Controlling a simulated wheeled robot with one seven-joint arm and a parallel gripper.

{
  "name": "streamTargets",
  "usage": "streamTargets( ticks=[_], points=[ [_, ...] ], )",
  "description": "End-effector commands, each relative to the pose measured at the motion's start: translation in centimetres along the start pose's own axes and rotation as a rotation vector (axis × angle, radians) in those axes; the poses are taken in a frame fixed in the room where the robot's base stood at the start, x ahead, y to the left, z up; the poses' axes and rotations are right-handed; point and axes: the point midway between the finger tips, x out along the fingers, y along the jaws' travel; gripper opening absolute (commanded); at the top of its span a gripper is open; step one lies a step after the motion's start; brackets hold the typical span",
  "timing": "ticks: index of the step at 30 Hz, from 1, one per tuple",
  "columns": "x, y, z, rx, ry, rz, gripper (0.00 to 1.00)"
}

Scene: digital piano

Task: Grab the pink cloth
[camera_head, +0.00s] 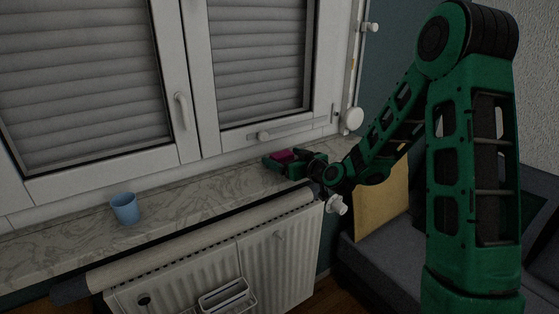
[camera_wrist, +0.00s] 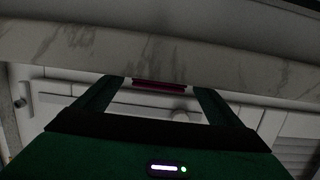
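The pink cloth (camera_head: 283,156) lies at the right end of the marble windowsill, a small dark pink shape at my gripper. In the wrist view the cloth (camera_wrist: 159,86) is a narrow magenta strip between the fingertips, spanning most of the gap. My green gripper (camera_head: 284,161) reaches in over the sill from the right. Its two fingers stand well apart in the wrist view (camera_wrist: 160,88), one on each side of the cloth. Firm contact of the fingers with the cloth cannot be made out. The cloth's underside is hidden.
A blue cup (camera_head: 125,208) stands on the left part of the windowsill (camera_head: 190,197). The closed window (camera_head: 180,110) rises behind the sill. A white radiator (camera_head: 285,255) is below it. A dark sofa (camera_head: 375,262) with a yellow cushion (camera_head: 385,205) is at the right. The sill between cup and gripper is clear.

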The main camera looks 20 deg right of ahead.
Motion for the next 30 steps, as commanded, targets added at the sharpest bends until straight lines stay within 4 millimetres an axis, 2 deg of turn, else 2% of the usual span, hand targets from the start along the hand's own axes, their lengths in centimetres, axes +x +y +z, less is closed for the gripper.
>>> streamTargets(
  ticks=[1,5,6,20,25,29,30],
  points=[
    [0.0,0.0,0.0,0.0,0.0,0.0,0.8],
    [0.0,0.0,0.0,0.0,0.0,0.0,0.48],
    [0.0,0.0,0.0,0.0,0.0,0.0,0.45],
    [-0.1,-0.1,-0.7,-0.002,0.002,-0.001,0.45],
    [-0.5,-0.1,-2.2,-0.003,0.003,-0.001,0.45],
    [-0.9,-0.1,-4.4,-0.005,0.005,-0.001,0.45],
    [-1.2,-1.0,-4.6,-0.005,0.003,-0.004,0.45]
  ],
)
